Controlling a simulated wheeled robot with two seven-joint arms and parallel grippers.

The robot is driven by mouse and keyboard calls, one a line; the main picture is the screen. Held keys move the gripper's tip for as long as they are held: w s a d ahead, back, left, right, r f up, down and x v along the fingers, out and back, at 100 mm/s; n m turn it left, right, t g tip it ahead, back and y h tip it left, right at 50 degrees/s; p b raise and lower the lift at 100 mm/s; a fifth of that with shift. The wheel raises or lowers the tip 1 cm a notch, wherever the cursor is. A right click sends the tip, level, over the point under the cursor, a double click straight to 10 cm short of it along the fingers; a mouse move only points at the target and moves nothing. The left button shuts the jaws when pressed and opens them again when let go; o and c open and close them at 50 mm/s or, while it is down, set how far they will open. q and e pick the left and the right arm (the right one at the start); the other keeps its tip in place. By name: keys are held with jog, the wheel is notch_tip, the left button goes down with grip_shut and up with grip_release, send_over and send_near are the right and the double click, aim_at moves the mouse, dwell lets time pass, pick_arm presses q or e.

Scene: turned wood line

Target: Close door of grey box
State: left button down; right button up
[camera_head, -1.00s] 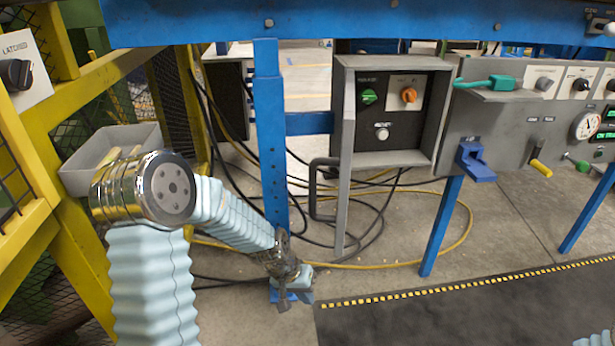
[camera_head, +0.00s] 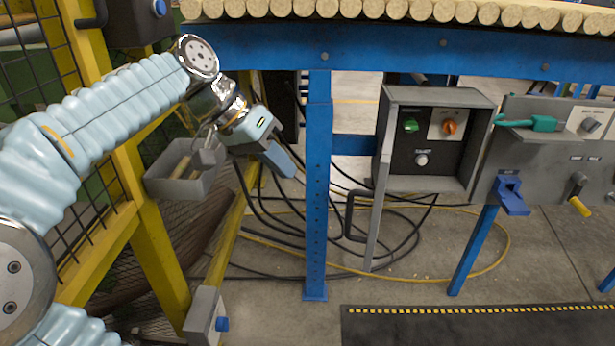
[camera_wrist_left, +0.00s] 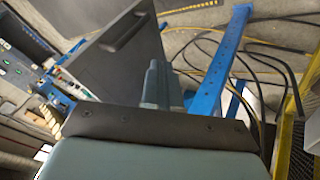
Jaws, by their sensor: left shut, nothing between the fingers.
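The grey box (camera_head: 481,142) hangs under the blue beam, with its front open on a panel with a green knob, an orange knob and a white knob. Its grey door (camera_head: 380,190) stands open toward me at the box's left side, seen nearly edge-on, with a black handle (camera_head: 350,215) on its left face. In the left wrist view the door (camera_wrist_left: 115,65) is a broad grey panel left of the fingers. My left gripper (camera_head: 286,166) is shut and empty, left of the blue post and apart from the door. My right gripper is out of view.
A blue post (camera_head: 317,200) stands between my left gripper and the door. A grey bin (camera_head: 185,185) hangs on the yellow frame behind my left wrist. Black and yellow cables lie on the floor. A blue latch (camera_head: 510,195) is right of the box.

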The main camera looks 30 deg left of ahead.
pick_arm(q)
jog(key=w+d+f+b, duration=0.1)
jog(key=w+d+f, duration=0.3)
jog(key=d+f, duration=0.3)
jog(key=shift+d+f, duration=0.15)
jog(key=shift+d, duration=0.25)
jog(key=shift+w, duration=0.1)
